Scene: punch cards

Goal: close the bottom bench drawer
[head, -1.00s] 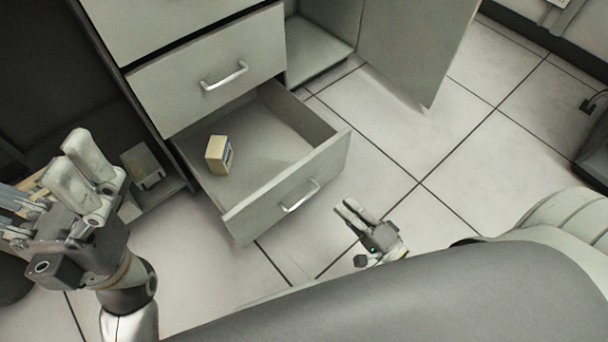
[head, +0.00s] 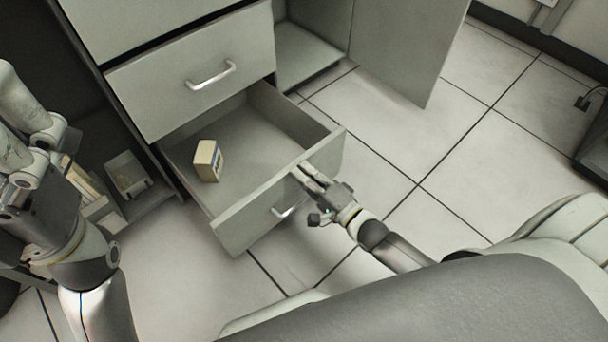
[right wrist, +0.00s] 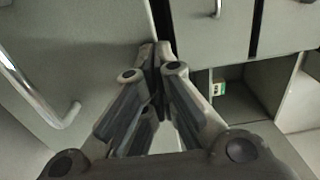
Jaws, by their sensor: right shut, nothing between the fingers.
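The bottom bench drawer (head: 232,232) is pulled out over the floor. Its front carries a metal bar handle, which shows at the left of the right wrist view (right wrist: 38,92).
A closed drawer (head: 200,95) with a bar handle sits above the open one. To its right is an open cabinet compartment (head: 310,55) with its door (head: 405,50) swung out. A shelf with small items (head: 128,175) is at the left. The tiled floor (head: 440,130) at right is clear.

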